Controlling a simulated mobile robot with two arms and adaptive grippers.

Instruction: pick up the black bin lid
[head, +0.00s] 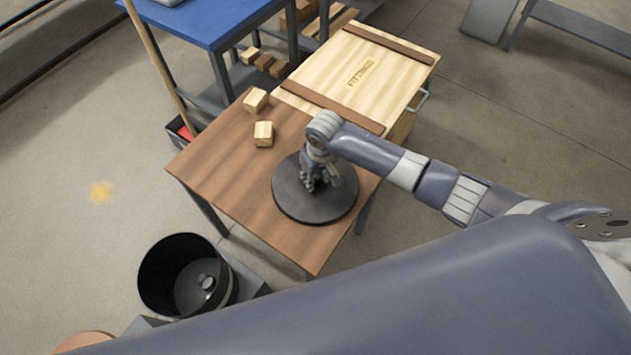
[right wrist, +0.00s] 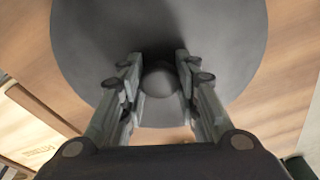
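The black bin lid (head: 290,200) is a round dark disc lying flat on the brown wooden table. It also shows in the right wrist view (right wrist: 95,60), with a rounded knob (right wrist: 160,80) at its middle. My right gripper (head: 313,185) points down over the lid. The lid shows no visible lift from the table. My left gripper is not in view.
An open black bin (head: 155,270) stands on the floor below the table's front left. Two wooden blocks (head: 256,100) (head: 264,134) lie on the brown table (head: 225,165). A wooden crate (head: 365,70) adjoins its far side. A blue table (head: 215,20) stands behind.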

